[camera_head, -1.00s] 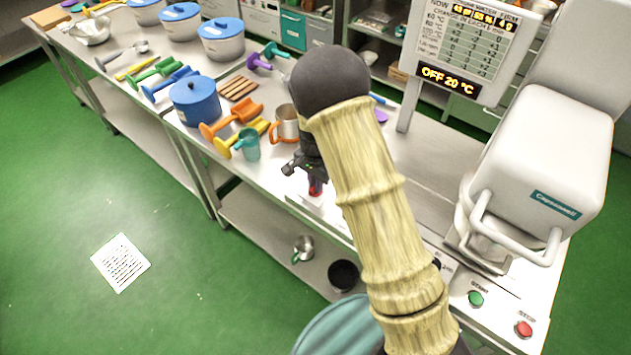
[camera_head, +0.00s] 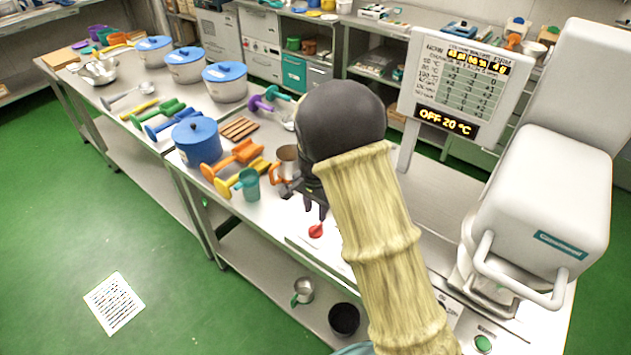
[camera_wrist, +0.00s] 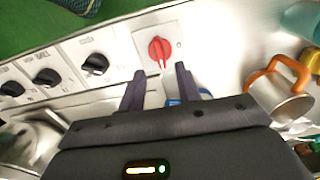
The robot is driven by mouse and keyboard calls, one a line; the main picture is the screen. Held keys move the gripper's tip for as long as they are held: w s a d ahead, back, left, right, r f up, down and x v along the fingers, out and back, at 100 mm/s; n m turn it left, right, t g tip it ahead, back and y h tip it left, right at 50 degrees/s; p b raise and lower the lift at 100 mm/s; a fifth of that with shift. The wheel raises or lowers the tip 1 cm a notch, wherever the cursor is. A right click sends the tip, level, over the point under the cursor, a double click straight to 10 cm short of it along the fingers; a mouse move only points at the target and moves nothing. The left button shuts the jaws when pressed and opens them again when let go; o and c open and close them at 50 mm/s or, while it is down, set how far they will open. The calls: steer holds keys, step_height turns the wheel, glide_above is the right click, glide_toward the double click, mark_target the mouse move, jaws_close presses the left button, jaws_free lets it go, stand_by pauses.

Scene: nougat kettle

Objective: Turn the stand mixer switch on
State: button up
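A red rotary switch (camera_head: 316,231) sits on a white plate at the front edge of the counter. In the wrist view the red switch (camera_wrist: 160,50) is just beyond my fingertips and roughly centred between them. My gripper (camera_wrist: 160,73) is open, with two dark fingers apart and nothing held. In the head view my gripper (camera_head: 316,210) points down at the red switch; contact cannot be told. A large white machine (camera_head: 545,200), apparently the stand mixer, stands at the right. Small labels by the switch are unreadable.
Several black knobs, including one near the red switch (camera_wrist: 95,64), line the front panel. A metal cup with orange handle (camera_wrist: 280,95) stands close by. A display (camera_head: 447,122) reads OFF 20 °C. A green button (camera_head: 483,343) is at lower right.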

mark_target(316, 226)
step_height(316, 226, up, 11)
steer(key=shift+b, duration=0.45)
steer(key=s+d+f+n+t, duration=0.2)
steer(key=s+d+n, duration=0.5)
steer(key=s+d, duration=0.8)
steer(key=s+f, duration=0.1)
steer(key=s, duration=0.2)
steer(key=shift+s+d+n+t, duration=0.2)
steer(key=shift+s+n+t, duration=0.1)
steer(key=shift+s+n, duration=0.1)
